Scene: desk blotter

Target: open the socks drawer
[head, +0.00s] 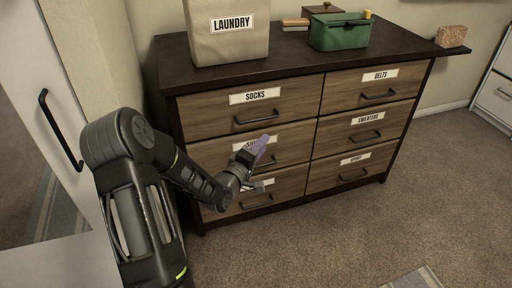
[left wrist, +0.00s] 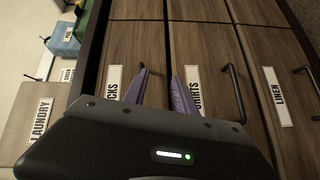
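The socks drawer (head: 220,112) is the top left drawer of a dark-framed wooden dresser, with a white SOCKS label and a dark bar handle (head: 257,117). It looks shut. My left gripper (head: 264,143) is in front of the shirts drawer (head: 210,153), below the socks handle, and partly covers that drawer's label. In the left wrist view the picture is turned sideways. The purple fingers of my left gripper (left wrist: 159,77) are apart and nothing shows between them. My right gripper is not in view.
A laundry bin (head: 228,42), a green box (head: 340,35) and small items stand on the dresser top (head: 290,55). Other shut drawers lie below and to the right. A white cabinet door (head: 45,60) is at the left. The carpet (head: 420,200) in front is mostly clear.

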